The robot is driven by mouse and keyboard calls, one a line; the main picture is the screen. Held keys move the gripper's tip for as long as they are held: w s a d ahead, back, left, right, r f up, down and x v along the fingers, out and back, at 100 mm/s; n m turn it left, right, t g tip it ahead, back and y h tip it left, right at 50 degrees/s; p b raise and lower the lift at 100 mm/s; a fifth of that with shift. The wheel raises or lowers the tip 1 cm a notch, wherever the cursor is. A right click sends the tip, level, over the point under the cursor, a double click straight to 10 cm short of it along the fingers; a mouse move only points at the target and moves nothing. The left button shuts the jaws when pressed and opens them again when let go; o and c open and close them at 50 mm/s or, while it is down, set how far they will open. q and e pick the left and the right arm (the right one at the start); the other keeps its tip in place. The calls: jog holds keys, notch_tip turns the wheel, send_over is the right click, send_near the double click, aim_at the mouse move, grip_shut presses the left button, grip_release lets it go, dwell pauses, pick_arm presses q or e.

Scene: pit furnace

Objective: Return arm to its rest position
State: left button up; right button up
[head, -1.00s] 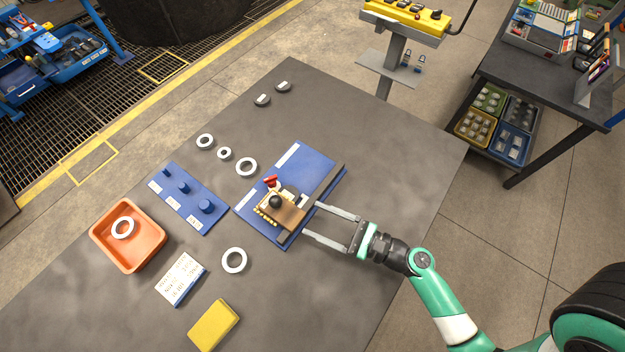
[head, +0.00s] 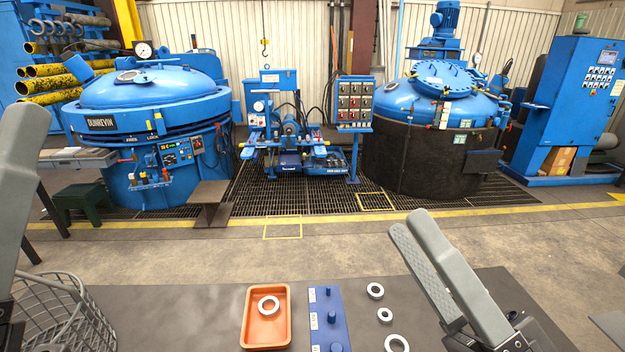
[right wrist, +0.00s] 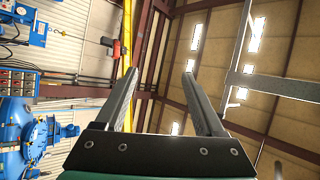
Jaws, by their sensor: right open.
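My right gripper (head: 403,222) stands raised in the lower right of the head view, its two grey fingers pointing up and to the left. In the right wrist view (right wrist: 160,78) its fingers are apart with nothing between them, and the wall and roof show behind. A grey finger of my left gripper (head: 20,160) stands upright at the left edge of the head view. The rest of that gripper is cut off, so its opening cannot be judged.
The grey table (head: 190,310) fills the bottom of the head view. On it are an orange tray (head: 249,334) with a ring (head: 260,304), a blue peg board (head: 320,300) and several loose rings (head: 375,285). A wire basket (head: 65,310) is at lower left. Blue furnaces (head: 150,90) stand beyond.

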jog(key=s+d+r+n+t+h, duration=0.5)
jog(key=d+r+t+h, duration=0.25)
jog(key=r+h, duration=0.4)
notch_tip(320, 180, up, 35)
jog(key=n+p, duration=0.1)
jog(key=p, duration=3.4)
notch_tip(320, 180, down, 36)
jog(key=b, duration=3.5)
jog(key=shift+w+d+f+g+b, duration=0.15)
jog(key=shift+w+d+g+b, duration=0.1)
jog(key=shift+d+g+b, duration=0.1)
